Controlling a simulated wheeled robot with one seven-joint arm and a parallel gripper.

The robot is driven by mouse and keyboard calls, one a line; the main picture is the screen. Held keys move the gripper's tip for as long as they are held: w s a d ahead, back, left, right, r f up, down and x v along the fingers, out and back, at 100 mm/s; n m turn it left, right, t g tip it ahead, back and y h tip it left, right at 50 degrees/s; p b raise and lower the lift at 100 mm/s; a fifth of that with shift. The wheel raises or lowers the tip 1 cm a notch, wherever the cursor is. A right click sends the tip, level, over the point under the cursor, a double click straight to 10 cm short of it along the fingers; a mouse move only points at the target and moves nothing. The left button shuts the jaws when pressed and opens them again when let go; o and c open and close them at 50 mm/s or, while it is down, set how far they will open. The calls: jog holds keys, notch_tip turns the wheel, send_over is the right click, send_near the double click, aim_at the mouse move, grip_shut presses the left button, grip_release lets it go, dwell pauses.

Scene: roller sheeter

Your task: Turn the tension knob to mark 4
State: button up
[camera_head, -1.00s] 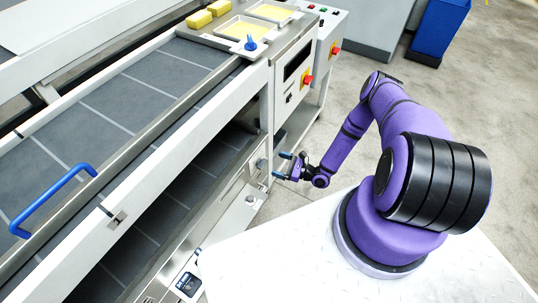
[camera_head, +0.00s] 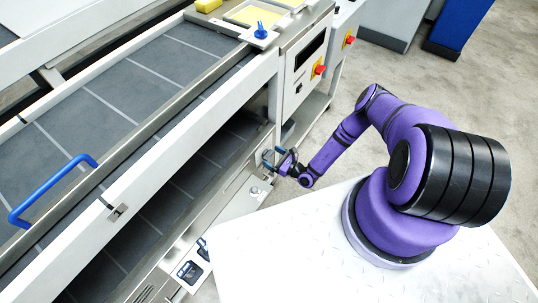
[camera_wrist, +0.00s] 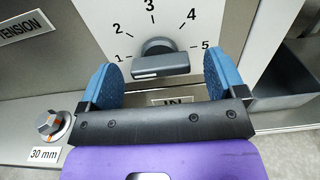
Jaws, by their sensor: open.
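The tension knob (camera_wrist: 160,57) is a dark round dial with a grey grip bar, on a pale plate with marks 1 to 5. The bar lies nearly level in the wrist view; which mark it points at is not clear. Mark 4 (camera_wrist: 191,14) is above and right of the knob. A "TENSION" label (camera_wrist: 20,28) is at the left. My gripper (camera_wrist: 157,66) is open, its blue pads on either side of the knob with gaps. In the head view my gripper (camera_head: 277,162) is at the machine's lower side panel, partly hiding the knob.
A second knob with an orange line (camera_wrist: 49,124) sits left of my gripper, above a "30 mm" label (camera_wrist: 44,154). An "IN" label (camera_wrist: 172,101) is below the dial. In the head view, the conveyor (camera_head: 110,95) has a blue handle (camera_head: 50,188).

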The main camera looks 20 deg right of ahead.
aim_at(268, 155)
jog(key=shift+x, duration=1.2)
jog(key=c, duration=0.9)
